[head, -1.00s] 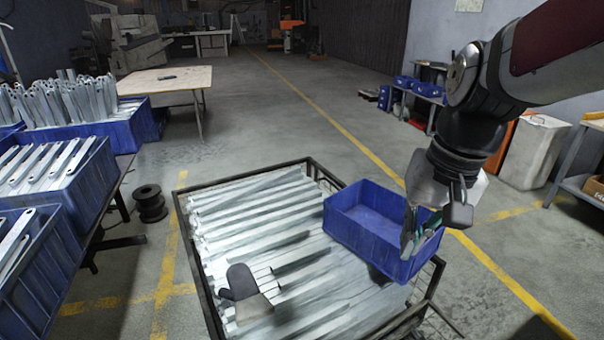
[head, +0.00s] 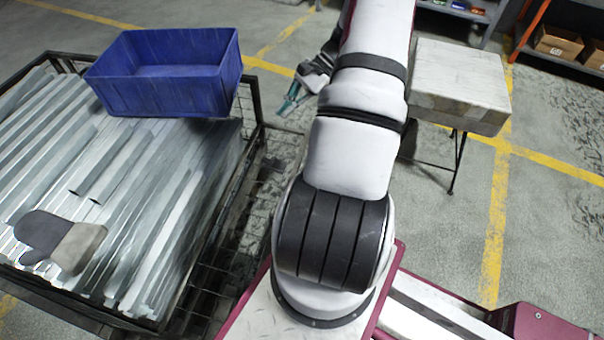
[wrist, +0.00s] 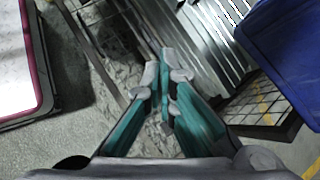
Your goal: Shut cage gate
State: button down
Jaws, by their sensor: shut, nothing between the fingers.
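The cage (head: 250,95) is a dark metal frame with wire mesh sides, full of long galvanized brackets (head: 150,190). A wire mesh panel (head: 258,205), which looks like the gate, is along the cage's right side. I cannot tell how far it stands from the frame. My gripper (head: 284,108) has teal fingers and is just right of the cage's far right corner, partly hidden by my arm. In the wrist view the fingers (wrist: 166,82) are shut and empty. Dark bars and mesh (wrist: 105,35) show beyond them; contact is not clear.
A blue crate (head: 170,95) sits on the brackets at the cage's far side. A grey and brown glove (head: 62,242) lies on the brackets. A pale block-topped stand (head: 460,90) is right of my arm. Open floor with yellow lines lies beyond.

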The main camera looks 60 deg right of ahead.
jog(key=s+d+f+m+t+h+b, duration=0.1)
jog(key=s+d+f+m+t+b, duration=0.25)
jog(key=f, duration=0.75)
jog(key=s+d+f+m+t+h+b, duration=0.25)
jog(key=s+f+m, duration=0.25)
jog(key=f, duration=0.6)
jog(key=s+d+f+m+t+h+b, duration=0.1)
jog(key=s+d+f+m+t+b, duration=0.2)
jog(key=f, duration=0.7)
jog(key=s+a+f+b+x, duration=0.15)
jog(key=b+x, duration=0.25)
jog(key=x, duration=0.5)
jog(key=shift+m+y, duration=0.25)
jog(key=shift+m, duration=0.1)
jog(key=shift+w+a+r+b, duration=0.1)
jog(key=shift+w+r+b, duration=0.15)
jog(key=shift+r, duration=0.95)
jog(key=shift+w+a+r+b, duration=0.1)
jog(key=shift+r+b, duration=0.1)
jog(key=shift+r, duration=1)
